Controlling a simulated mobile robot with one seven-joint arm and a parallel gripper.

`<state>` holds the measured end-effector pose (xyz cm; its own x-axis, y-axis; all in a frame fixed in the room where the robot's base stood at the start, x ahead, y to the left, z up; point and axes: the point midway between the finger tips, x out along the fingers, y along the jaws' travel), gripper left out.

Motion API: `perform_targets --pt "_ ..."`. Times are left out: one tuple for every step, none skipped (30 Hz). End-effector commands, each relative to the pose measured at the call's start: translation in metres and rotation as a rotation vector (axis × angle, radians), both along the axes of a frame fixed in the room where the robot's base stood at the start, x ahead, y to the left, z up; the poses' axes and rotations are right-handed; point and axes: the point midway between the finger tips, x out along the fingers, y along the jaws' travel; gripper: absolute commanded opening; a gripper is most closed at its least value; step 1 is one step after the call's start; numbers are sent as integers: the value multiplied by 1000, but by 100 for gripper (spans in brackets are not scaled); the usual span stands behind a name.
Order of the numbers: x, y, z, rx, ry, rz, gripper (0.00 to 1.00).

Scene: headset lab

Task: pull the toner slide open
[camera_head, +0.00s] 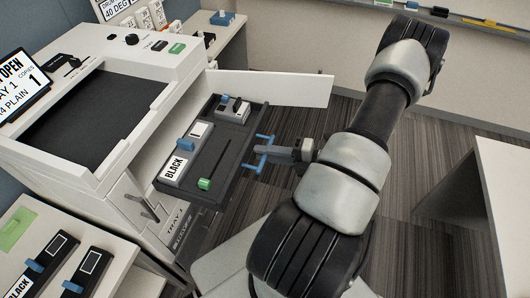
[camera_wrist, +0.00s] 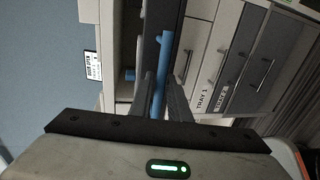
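The toner slide (camera_head: 228,152) is a dark tray standing out from the front of the white copier (camera_head: 125,100). It carries a cartridge (camera_head: 187,150) labelled BLACK with a blue tab, a grey and white unit (camera_head: 234,109) with a blue tab, and a green piece (camera_head: 205,184). A blue handle (camera_head: 261,165) sticks out at its outer end. My gripper (camera_head: 272,150) is at this handle. In the wrist view, the fingers (camera_wrist: 161,92) lie on both sides of the upright blue handle bar (camera_wrist: 163,55) and appear closed on it.
The copier's white door (camera_head: 275,88) stands open behind the slide. Paper drawers (camera_wrist: 210,75) are beside the slide in the wrist view. A side table with more cartridges (camera_head: 48,262) is at the lower left. A white table (camera_head: 500,190) is at the right, with open floor between.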

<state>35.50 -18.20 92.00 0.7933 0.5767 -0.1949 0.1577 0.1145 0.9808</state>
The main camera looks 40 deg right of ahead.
Motion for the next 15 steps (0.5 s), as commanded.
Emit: perform_targets --pt "0 0 0 -1 -1 0 26" --pt "0 0 0 -1 -1 0 29" --pt "0 0 0 0 0 0 29" --pt "0 0 0 0 0 0 29" --pt "0 0 0 0 0 0 29" --pt "0 0 0 0 0 0 29" --pt "0 0 0 0 0 0 29" --pt "0 0 0 0 0 0 29" --pt "0 0 0 0 0 0 29" --pt "0 0 0 0 0 0 29" --pt "0 -1 0 0 0 0 29" --pt "-2 -2 0 -1 -1 -1 29" --pt "-3 -3 1 -1 -1 -1 29" --pt "-5 -5 1 -1 -1 -1 29" --pt "-9 -8 2 -2 0 -3 29"
